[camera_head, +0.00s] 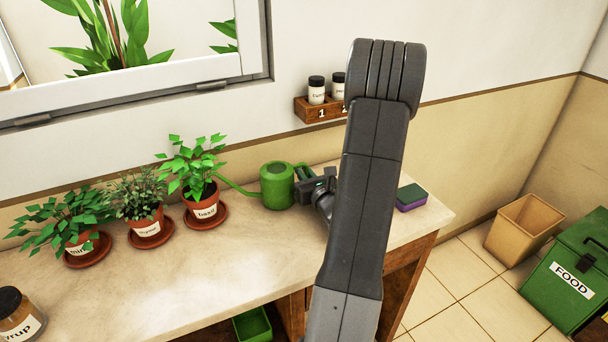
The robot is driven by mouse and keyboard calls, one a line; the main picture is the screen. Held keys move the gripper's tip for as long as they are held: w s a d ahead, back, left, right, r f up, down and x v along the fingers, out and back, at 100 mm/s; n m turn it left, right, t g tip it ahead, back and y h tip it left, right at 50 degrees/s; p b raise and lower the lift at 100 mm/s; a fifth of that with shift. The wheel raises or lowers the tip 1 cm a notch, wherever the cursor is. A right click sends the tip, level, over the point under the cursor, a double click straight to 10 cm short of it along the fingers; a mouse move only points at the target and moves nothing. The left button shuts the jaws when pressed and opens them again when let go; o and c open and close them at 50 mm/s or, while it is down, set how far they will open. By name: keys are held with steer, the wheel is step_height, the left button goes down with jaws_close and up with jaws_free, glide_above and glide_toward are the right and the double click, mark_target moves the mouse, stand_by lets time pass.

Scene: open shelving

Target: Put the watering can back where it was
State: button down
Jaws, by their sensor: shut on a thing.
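A green watering can (277,187) is on or just above the countertop, right of the potted plants. Its spout points left toward the basil pot. My gripper (308,183) is at the can's right side and is shut on it, at its handle side. My arm hides part of the gripper and the counter behind it. I cannot tell whether the can's base touches the counter.
Potted basil (205,208) and two other labelled herb pots stand on saucers to the left. A sponge (411,197) lies at the right. A small wall rack (312,113) holds jars. A syrup jar (18,314) stands at the front left. The front middle of the counter (190,275) is clear.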

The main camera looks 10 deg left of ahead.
steer(key=shift+f, duration=0.1)
steer(key=shift+f, duration=0.15)
steer(key=c, duration=1.5)
jaws_free()
steer(key=shift+r, duration=0.3)
steer(key=b+v, duration=0.1)
steer(key=v, duration=1.1)
steer(key=shift+f+b, duration=0.15)
steer(key=shift+b, duration=0.2)
